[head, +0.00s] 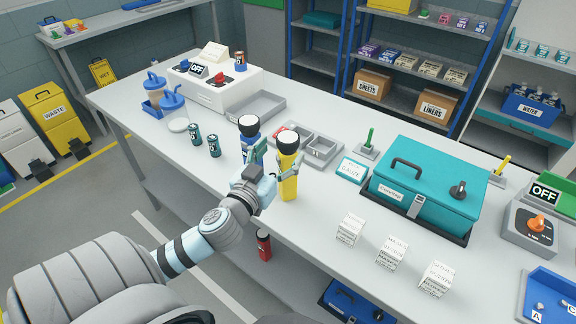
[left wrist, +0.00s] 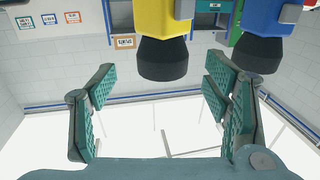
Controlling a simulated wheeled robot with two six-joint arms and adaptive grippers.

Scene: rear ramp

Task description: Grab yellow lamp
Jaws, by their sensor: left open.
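The yellow lamp (head: 289,187) stands upright on the grey table, with a black head and a white lens on top. My left gripper (head: 277,160) is at the lamp, open, with a finger showing on each side of it in the head view. In the left wrist view the picture is upside down; the yellow lamp (left wrist: 162,18) lies between the lines of the two open fingers (left wrist: 160,88). No grip on it shows. A blue lamp (head: 249,140) stands just left and behind; it also shows in the left wrist view (left wrist: 270,20). My right gripper is not in view.
Small grey trays (head: 322,150) lie behind the yellow lamp. Two dark cans (head: 214,146) stand to the left. A teal case (head: 425,185) and white boxes (head: 350,229) are to the right. Bare table lies between the lamp and the boxes.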

